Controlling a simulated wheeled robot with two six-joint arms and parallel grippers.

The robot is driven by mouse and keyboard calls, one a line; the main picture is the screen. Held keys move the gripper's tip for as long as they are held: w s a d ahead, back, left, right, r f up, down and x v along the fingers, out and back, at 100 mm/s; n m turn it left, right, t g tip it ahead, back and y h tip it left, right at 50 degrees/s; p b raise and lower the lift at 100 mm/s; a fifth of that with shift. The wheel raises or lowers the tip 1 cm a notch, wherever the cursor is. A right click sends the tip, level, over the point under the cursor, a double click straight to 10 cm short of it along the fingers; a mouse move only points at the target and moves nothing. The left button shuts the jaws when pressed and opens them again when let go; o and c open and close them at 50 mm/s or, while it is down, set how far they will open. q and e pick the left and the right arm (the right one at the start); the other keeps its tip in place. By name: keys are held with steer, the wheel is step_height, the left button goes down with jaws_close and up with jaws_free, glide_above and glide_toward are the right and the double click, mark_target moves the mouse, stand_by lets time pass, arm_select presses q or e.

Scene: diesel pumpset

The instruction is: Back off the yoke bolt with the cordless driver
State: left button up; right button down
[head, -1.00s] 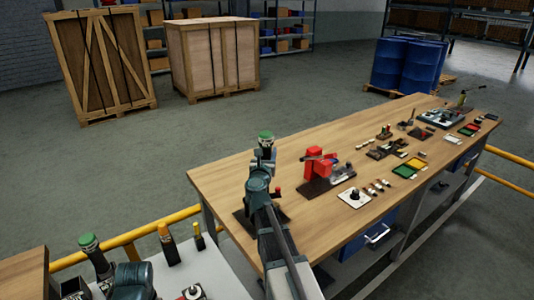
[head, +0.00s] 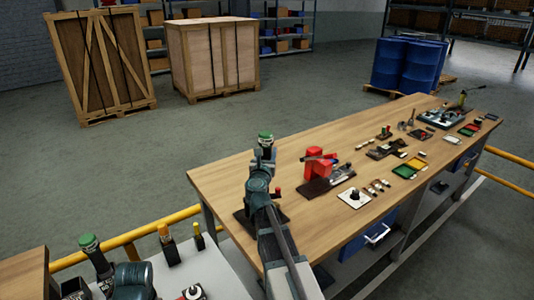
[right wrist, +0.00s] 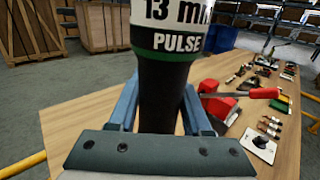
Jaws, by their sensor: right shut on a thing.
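My right gripper (right wrist: 160,118) is shut on the black grip of the cordless driver (right wrist: 172,50), which has a white and green band reading "13 mm" and "PULSE". In the head view the driver's green end (head: 265,136) points up above my right gripper (head: 264,158), over the near left part of the workbench (head: 222,178). A dark plate (head: 245,217) with a red-topped part (head: 277,191) is partly hidden by my arm. A red unit (head: 318,163) on a dark base stands to the right. I cannot make out the yoke bolt. My left gripper's jaws are not visible.
A second green-topped tool (head: 89,243) and yellow-topped tools (head: 166,240) stand on the light surface at lower left. A white plate with a knob (head: 354,198), small pins, and green and yellow trays (head: 409,168) lie further right. Yellow rails run beside the bench.

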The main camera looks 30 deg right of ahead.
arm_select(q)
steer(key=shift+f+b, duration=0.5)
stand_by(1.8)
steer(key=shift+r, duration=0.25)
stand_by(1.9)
